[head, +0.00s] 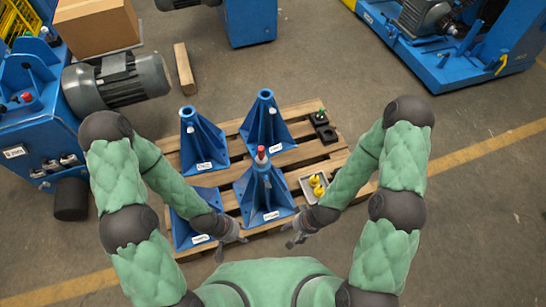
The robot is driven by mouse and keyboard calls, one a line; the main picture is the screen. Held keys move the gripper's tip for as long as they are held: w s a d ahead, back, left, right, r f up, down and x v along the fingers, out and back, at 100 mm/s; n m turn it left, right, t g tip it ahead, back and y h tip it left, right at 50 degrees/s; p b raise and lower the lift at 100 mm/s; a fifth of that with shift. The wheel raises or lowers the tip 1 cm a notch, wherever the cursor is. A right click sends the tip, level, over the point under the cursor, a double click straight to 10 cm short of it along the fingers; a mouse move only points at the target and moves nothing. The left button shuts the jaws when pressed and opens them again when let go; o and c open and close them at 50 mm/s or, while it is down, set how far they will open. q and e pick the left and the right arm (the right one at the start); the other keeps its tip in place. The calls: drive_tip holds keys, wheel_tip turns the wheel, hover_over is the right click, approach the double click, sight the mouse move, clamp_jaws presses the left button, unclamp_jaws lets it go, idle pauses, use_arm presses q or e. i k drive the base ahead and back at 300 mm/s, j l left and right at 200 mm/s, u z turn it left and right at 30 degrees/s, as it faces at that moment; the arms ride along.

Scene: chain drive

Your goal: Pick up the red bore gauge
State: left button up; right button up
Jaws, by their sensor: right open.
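A small red-topped piece (261,151) stands upright on top of the front right blue pedestal (264,190); it looks like the red bore gauge, though it is too small to be sure. Another small red piece (27,97) sits on the blue machine at the left. My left gripper (232,232) is low in front of the pedestals, left of the front right one; its jaw state is unclear. My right gripper (293,232) is open and empty, just right of that pedestal's base. Both grippers are apart from the red pieces.
Several blue pedestals stand on a wooden pallet (305,152). A grey tray (310,190) with yellow pieces and black holders (323,127) lie at its right.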

sight(261, 159)
drive_tip(key=u, duration=1.3)
drive_tip(key=k+l+u, duration=0.3)
drive_tip(key=l, duration=0.2)
drive_tip(key=k+l+u, duration=0.25)
drive_tip(key=l, duration=0.25)
drive_tip(key=k+l+u, duration=0.15)
drive_tip(key=l+u, duration=0.15)
drive_tip(key=l, duration=0.15)
